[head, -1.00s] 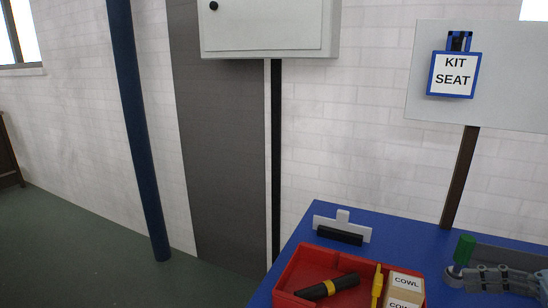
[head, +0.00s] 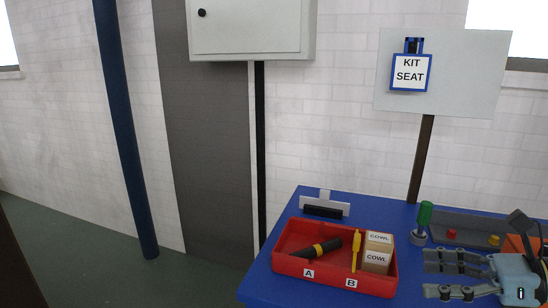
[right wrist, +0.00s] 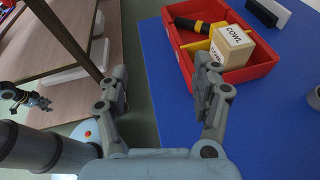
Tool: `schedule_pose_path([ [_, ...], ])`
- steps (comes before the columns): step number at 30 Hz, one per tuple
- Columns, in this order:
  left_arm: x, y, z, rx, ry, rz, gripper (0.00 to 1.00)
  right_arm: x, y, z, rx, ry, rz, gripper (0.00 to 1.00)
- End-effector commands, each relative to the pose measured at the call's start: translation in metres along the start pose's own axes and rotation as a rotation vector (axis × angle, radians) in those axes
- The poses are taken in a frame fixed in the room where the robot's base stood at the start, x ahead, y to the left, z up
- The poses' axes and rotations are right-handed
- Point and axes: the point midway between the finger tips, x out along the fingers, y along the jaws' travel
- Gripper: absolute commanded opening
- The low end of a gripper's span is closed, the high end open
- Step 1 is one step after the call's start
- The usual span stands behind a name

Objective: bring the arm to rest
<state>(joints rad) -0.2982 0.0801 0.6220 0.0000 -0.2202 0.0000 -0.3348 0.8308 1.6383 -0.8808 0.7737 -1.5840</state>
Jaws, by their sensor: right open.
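My right gripper (head: 432,276) is open and empty at the lower right of the head view, to the right of the red tray (head: 305,268). Its fingers point left, and no object is between them. In the right wrist view the open right gripper (right wrist: 162,82) has its fingers spread over the left edge of the blue table (right wrist: 165,60), near the tray. A dark gripper, apparently my left one (right wrist: 25,98), is small at the far left of that view. Whether its jaws are open is unclear.
A green-handled item (head: 424,215) stands behind my right gripper. A KIT SEAT board (head: 460,75) rises on a post. Floor is clear left of the table.

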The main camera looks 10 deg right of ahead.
Motion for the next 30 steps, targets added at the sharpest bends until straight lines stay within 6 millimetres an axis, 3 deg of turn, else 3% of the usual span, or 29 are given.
schedule_pose_path([
  [4, 0.000, 0.005, -0.006, -0.003, 0.009, 0.006, 0.40, 0.012, -0.003, 0.014, 0.136, -0.080, -0.093, 0.66],
  [11, 0.000, 0.002, 0.002, -0.001, -0.002, 0.003, 0.40, 0.023, -0.017, 0.039, 0.502, -0.274, -0.303, 0.66],
  [15, 0.000, 0.002, 0.003, -0.001, -0.004, 0.002, 0.40, 0.019, -0.026, 0.047, 0.872, -0.455, -0.469, 0.66],
  [19, 0.000, 0.001, 0.003, 0.000, -0.004, 0.001, 0.40, 0.003, -0.025, 0.034, 1.383, -0.681, -0.664, 0.66],
  [24, 0.000, 0.000, 0.003, 0.000, -0.005, 0.000, 0.40, -0.018, 0.012, -0.008, 2.029, -0.930, -0.907, 0.66],
  [30, 0.000, 0.000, 0.003, 0.000, -0.005, 0.000, 0.40, -0.028, 0.071, -0.042, 2.488, -1.079, -1.134, 0.66],
])
